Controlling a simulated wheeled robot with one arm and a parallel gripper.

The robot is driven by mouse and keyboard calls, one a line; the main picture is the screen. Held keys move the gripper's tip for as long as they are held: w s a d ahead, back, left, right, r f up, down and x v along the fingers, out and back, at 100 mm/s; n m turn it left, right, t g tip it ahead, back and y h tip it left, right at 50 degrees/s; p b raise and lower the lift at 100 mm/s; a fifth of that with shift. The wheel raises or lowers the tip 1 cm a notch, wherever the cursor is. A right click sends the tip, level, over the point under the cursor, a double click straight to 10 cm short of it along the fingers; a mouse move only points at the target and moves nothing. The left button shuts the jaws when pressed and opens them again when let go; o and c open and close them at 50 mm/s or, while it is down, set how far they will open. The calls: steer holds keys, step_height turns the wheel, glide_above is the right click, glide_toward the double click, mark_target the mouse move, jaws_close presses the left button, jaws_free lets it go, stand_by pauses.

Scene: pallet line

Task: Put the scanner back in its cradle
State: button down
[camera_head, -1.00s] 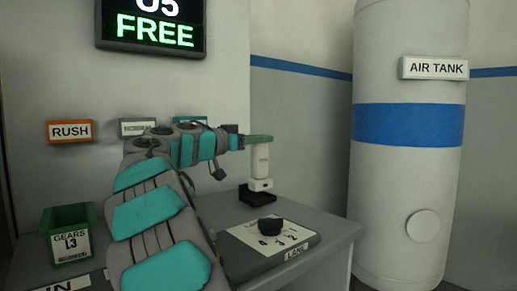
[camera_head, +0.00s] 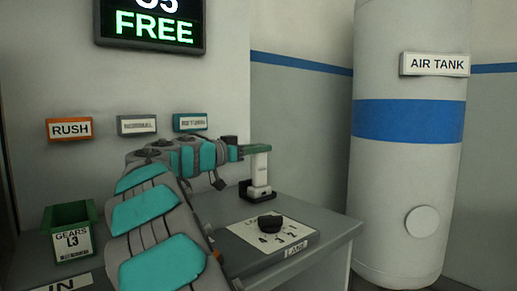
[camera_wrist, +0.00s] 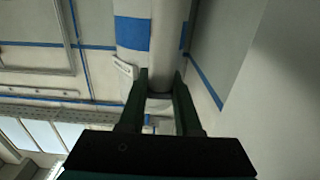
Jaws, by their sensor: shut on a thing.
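The scanner (camera_head: 259,171) is a pale, upright body with a wider foot, seen at the middle of the head view. My gripper (camera_head: 258,149) is shut on its top end, with green fingers lying level across it. In the wrist view the same fingers (camera_wrist: 160,97) close around a grey end of it. The black cradle (camera_head: 243,189) sits on the back of the grey table. The scanner's foot is down at the cradle and overlaps it. I cannot tell whether it rests fully inside.
A lane selector plate with a black knob (camera_head: 270,222) lies in front of the cradle. A green gears bin (camera_head: 70,216) stands at the left. Rush, normal and return signs hang on the wall behind. The air tank (camera_head: 408,180) stands right of the table.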

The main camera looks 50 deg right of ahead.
steer(key=c, duration=0.6)
jaws_free()
steer(key=a+b, duration=0.1)
steer(key=a, duration=0.6)
steer(key=shift+w+a+b, duration=0.25)
steer(key=shift+w+b, duration=0.1)
steer(key=shift+w, duration=0.05)
